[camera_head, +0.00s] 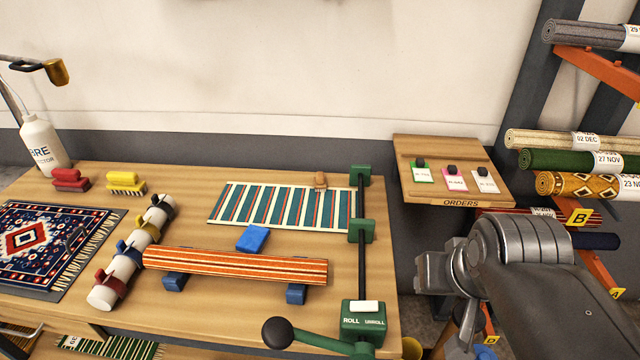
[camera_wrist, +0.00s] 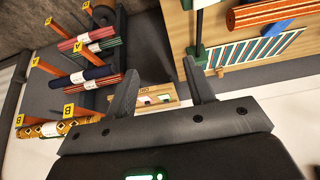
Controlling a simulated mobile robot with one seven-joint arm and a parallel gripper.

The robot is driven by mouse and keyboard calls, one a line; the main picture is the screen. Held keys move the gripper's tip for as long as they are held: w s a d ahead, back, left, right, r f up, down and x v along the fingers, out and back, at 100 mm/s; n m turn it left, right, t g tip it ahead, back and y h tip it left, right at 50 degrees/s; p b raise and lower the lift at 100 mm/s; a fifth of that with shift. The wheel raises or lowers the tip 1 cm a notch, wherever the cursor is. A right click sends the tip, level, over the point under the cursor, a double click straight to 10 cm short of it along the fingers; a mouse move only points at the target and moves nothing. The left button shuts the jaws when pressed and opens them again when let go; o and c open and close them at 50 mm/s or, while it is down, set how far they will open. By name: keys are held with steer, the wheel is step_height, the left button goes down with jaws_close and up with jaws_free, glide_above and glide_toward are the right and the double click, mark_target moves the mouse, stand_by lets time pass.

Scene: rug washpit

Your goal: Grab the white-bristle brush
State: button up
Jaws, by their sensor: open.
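A yellow brush (camera_head: 126,182) with pale, whitish bristles lies at the back left of the wooden table (camera_head: 190,205). A red brush (camera_head: 70,180) with dark red bristles lies just left of it. My gripper (camera_head: 428,274) is off the table's right side, far from both brushes. In the wrist view my gripper (camera_wrist: 163,68) is open, with nothing between its fingers. Neither brush shows in the wrist view.
A white bottle (camera_head: 44,145) stands at the back left corner. A patterned rug (camera_head: 50,245), clamped white tube (camera_head: 128,265), rolled orange rug (camera_head: 235,265) and green lever post (camera_head: 362,320) occupy the table. An orders shelf (camera_head: 445,150) and rug racks (camera_head: 600,70) are right.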

steer(key=shift+o, duration=1.2)
steer(key=w+a+r, duration=0.1)
steer(key=w+r, duration=0.2)
steer(key=w, duration=0.4)
steer(key=w+a+r, duration=0.2)
steer(key=w, duration=0.5)
steer(key=n+g, duration=0.1)
steer(key=n, duration=0.1)
glide_above(320, 174)
steer(key=s, duration=0.3)
step_height(320, 174, down, 19)
steer(key=shift+y, duration=0.3)
steer(key=x, duration=1)
steer(key=shift+s+d, duration=0.1)
steer(key=shift+d, duration=0.15)
